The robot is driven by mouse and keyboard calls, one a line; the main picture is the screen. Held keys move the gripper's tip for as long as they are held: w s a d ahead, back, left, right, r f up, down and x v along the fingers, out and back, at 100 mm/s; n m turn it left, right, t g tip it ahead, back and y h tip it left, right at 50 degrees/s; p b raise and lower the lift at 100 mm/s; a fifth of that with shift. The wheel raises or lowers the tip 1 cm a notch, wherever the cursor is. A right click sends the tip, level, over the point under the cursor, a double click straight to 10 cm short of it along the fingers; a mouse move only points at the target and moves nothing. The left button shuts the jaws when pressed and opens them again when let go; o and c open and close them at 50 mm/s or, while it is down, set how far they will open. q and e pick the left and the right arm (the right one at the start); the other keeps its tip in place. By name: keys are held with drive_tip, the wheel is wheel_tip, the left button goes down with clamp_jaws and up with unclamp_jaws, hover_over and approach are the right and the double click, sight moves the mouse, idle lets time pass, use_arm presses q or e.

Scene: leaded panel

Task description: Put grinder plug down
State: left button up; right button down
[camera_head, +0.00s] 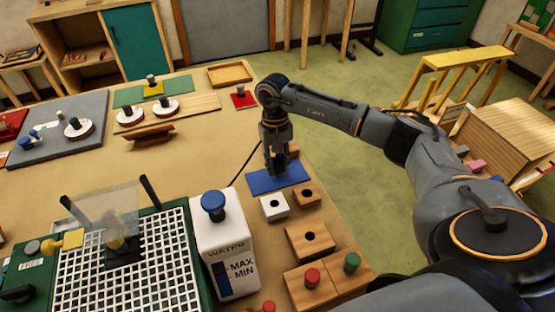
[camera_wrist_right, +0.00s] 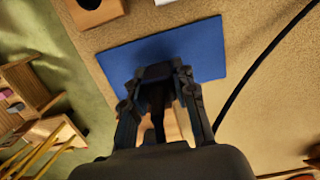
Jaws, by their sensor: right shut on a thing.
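My right gripper (camera_head: 276,168) reaches down from above over a blue mat (camera_head: 290,182) near the right edge of the bench. In the right wrist view the gripper (camera_wrist_right: 158,92) is shut on a dark object, which I take to be the grinder plug (camera_wrist_right: 156,100). The fingers hide much of it. The blue mat (camera_wrist_right: 190,48) lies just under the fingertips in this view. I cannot tell whether the plug touches it. My left gripper is out of view.
A black cord (camera_head: 245,164) runs along the bench beside the mat. A white block (camera_head: 274,207) and wooden blocks with holes (camera_head: 308,241) stand in front of the mat. The white water tank (camera_head: 224,240) and grid-topped grinder (camera_head: 130,275) are at front left. Bare bench lies left of the mat.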

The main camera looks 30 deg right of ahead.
drive_tip(key=shift+a+f, duration=0.1)
drive_tip(key=c, duration=1.1)
unclamp_jaws()
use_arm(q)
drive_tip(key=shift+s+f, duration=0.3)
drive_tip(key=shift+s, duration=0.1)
use_arm(e)
drive_tip(key=shift+o, duration=0.2)
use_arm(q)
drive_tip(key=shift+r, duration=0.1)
use_arm(e)
drive_tip(key=shift+r, duration=0.25)
drive_tip(key=r+b, duration=0.1)
drive_tip(key=r, duration=0.2)
drive_tip(key=w+r+b, duration=0.1)
drive_tip(key=r, duration=0.3)
drive_tip(key=r+b, duration=0.2)
drive_tip(key=r, duration=0.2)
drive_tip(key=shift+w+d, duration=0.2)
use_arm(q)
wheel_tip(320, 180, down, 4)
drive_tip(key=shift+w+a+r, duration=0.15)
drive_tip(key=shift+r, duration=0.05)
use_arm(e)
drive_tip(key=shift+r, duration=0.35)
